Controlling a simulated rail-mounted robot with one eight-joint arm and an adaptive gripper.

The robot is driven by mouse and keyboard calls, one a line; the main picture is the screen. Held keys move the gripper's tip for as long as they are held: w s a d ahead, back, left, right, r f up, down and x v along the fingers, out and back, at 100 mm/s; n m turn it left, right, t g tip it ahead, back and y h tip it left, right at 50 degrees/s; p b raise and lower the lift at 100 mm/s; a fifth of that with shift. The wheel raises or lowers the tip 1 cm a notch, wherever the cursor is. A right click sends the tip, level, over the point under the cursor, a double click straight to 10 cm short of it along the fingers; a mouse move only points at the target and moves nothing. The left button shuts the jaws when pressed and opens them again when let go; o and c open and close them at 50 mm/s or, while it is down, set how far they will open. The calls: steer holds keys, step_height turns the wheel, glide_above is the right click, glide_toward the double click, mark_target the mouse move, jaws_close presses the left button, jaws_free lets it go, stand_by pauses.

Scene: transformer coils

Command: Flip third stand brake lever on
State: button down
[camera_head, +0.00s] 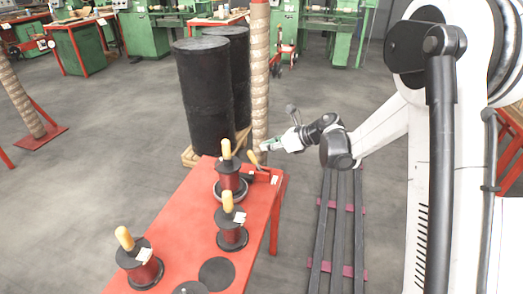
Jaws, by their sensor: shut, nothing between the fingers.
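A red table (190,222) holds several dark stands with wound reddish coils and wooden-topped handles. One stand (229,182) is at the far end, one (231,236) is in the middle, and one (139,266) is at the front left. A small wooden-handled lever (253,158) stands at the table's far right corner, beside the far stand. Which stand is the third, and its brake lever's position, I cannot tell. My gripper (268,147) is shut and empty, just above and right of the small lever; touching or apart is unclear.
Two black cylinders (203,94) stand on a pallet behind the table. A tall wrapped post (260,75) rises behind my gripper. A flat black disc (216,272) lies on the table. Floor rails (338,240) run to the right. Open floor lies left of the table.

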step_height(320, 180, up, 6)
steer(key=s+d+p, duration=0.1)
steer(key=shift+s+d+r, duration=0.15)
steer(key=shift+d+r, duration=0.05)
